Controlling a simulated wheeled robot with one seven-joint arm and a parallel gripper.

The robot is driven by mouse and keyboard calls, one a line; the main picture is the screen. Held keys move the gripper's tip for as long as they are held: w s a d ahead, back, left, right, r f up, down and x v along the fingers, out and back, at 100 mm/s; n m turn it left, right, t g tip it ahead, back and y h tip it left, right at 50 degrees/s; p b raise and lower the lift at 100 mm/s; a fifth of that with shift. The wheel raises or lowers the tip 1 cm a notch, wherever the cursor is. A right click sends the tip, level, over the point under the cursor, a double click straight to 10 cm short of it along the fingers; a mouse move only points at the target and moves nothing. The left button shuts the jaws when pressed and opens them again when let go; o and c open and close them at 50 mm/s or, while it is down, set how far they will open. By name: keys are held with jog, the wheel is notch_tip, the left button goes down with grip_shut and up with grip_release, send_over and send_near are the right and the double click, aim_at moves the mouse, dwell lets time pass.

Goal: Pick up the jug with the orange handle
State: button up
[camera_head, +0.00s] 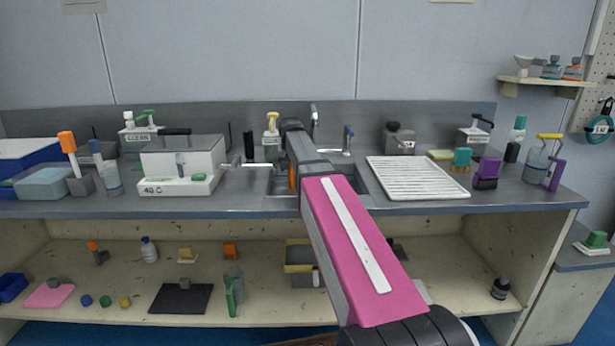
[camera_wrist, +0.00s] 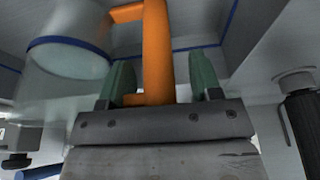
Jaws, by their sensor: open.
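The jug (camera_wrist: 72,50) shows in the wrist view at the upper left. It is a pale translucent vessel with a blue rim. Its orange handle (camera_wrist: 157,50) runs between the two green fingers of my gripper (camera_wrist: 162,80). The fingers stand apart on either side of the handle, with gaps visible, and are not closed on it. In the head view my arm reaches over the sink and hides most of this spot. A small orange patch (camera_head: 292,178) shows beside the arm at the sink; the jug body is hidden there.
The sink (camera_head: 284,186) has a tap (camera_head: 313,120) behind it. A white water bath (camera_head: 180,165) stands to the left and a white ribbed drainer (camera_head: 415,178) to the right. A jug with a yellow handle (camera_head: 537,160) stands far right. The shelf below holds several small items.

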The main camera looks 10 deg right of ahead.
jog(key=c, duration=1)
grip_shut()
jog(key=shift+r, duration=0.15)
